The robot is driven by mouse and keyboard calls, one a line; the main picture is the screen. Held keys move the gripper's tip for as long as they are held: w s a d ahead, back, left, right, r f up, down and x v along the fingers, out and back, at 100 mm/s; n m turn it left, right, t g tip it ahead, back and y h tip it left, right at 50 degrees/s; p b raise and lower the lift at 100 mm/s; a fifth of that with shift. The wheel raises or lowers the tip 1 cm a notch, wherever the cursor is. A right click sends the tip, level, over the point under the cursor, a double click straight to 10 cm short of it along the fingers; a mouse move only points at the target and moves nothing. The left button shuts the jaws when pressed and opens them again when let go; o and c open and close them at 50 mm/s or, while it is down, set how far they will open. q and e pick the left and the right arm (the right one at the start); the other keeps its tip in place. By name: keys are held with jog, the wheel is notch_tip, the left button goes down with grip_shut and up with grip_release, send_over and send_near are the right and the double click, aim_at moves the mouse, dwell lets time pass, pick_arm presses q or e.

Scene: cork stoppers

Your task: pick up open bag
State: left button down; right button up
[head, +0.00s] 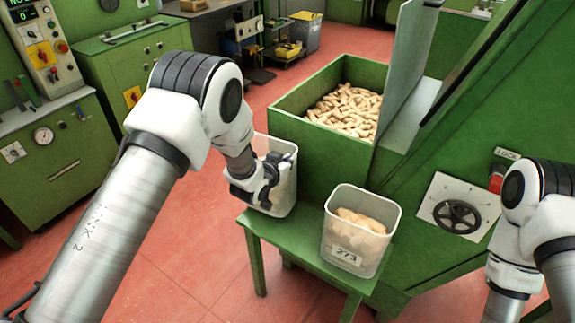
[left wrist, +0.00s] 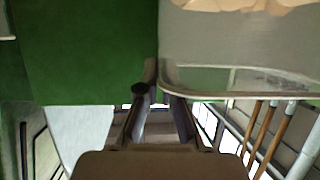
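Two open-topped, translucent bags stand at the green bench in the head view. The left bag (head: 286,192) is partly hidden by my left gripper (head: 262,193), which is at its near left side. The right bag (head: 335,229) stands upright, holds tan corks and has a label reading 273. In the left wrist view, my left gripper's fingertips (left wrist: 158,72) are close together at the edge of a pale bag (left wrist: 235,50) with tan contents. I cannot tell whether they pinch its wall. My right arm shows at the lower right in the head view; its gripper is out of view.
A green hopper (head: 305,143) full of corks stands behind the bags. A green machine with a handwheel (head: 457,216) is at the right. The green bench (head: 262,231) has little free top. Red floor is clear at the left.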

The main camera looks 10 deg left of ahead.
pick_arm(q)
jog(key=s+d+r+p, duration=0.2)
jog(key=s+d+p, duration=0.6)
jog(key=s+p, duration=0.6)
jog(key=s+a+r+n+y+b, duration=0.1)
jog(key=s+a+r, duration=0.1)
jog(key=a, duration=0.3)
jog(key=s+a+r+n+y+b, duration=0.1)
jog(key=s+a+r+y+b, duration=0.1)
jog(key=a, duration=0.4)
jog(key=s+r, duration=0.1)
jog(key=s, duration=0.1)
jog(key=shift+s+a+r+n, duration=0.2)
jog(key=shift+s+a+n, duration=0.05)
jog(key=shift+s+n, duration=0.05)
dwell(0.5)
dwell(0.3)
